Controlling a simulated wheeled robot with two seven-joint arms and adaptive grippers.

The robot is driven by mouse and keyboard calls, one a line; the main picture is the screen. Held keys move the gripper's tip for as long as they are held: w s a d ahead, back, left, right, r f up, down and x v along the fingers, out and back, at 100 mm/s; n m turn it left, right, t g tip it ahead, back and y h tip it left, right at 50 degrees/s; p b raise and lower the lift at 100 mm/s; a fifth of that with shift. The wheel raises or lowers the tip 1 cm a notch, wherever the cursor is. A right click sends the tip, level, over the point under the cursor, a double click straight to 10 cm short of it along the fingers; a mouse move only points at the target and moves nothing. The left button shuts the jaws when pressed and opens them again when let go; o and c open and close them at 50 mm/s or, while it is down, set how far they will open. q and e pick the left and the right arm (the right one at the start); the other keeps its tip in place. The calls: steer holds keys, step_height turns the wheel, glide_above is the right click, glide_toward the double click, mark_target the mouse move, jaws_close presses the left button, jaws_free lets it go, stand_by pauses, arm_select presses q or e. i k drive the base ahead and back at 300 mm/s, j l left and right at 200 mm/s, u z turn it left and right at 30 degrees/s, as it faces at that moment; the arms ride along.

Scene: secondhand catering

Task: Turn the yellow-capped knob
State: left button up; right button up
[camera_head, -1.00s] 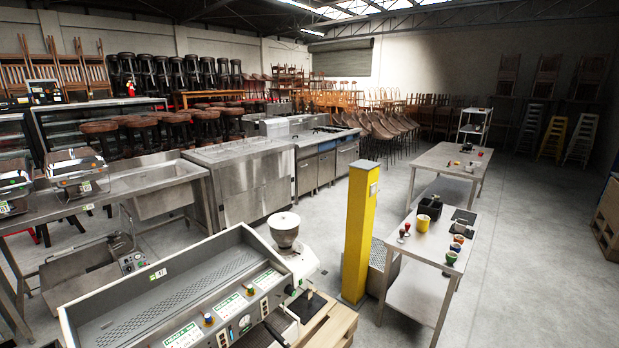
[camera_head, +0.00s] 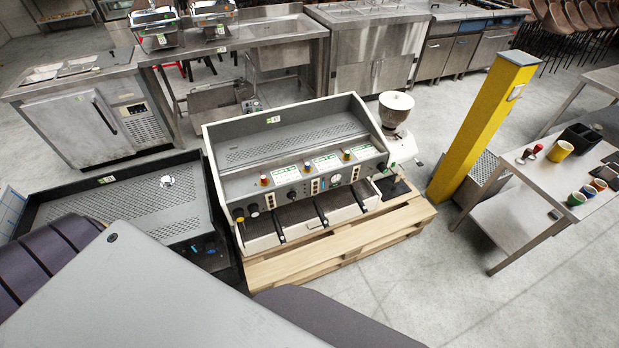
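A pale coffee machine (camera_head: 295,140) with an open top tray stands in the middle of the head view. A further small yellow-topped part (camera_head: 239,216) shows low at the machine's left front corner. The caps are too small to tell for certain which is the yellow one. Neither of my grippers is in view.
The machine stands on a wooden pallet (camera_head: 345,235). A dark machine (camera_head: 115,205) lies left of it; a grinder (camera_head: 396,112) stands behind right. A yellow post (camera_head: 485,125) and a steel table (camera_head: 560,185) with cups are at the right. Floor in front right is clear.

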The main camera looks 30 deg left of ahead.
mark_target(239, 214)
steer(key=u, duration=1.7)
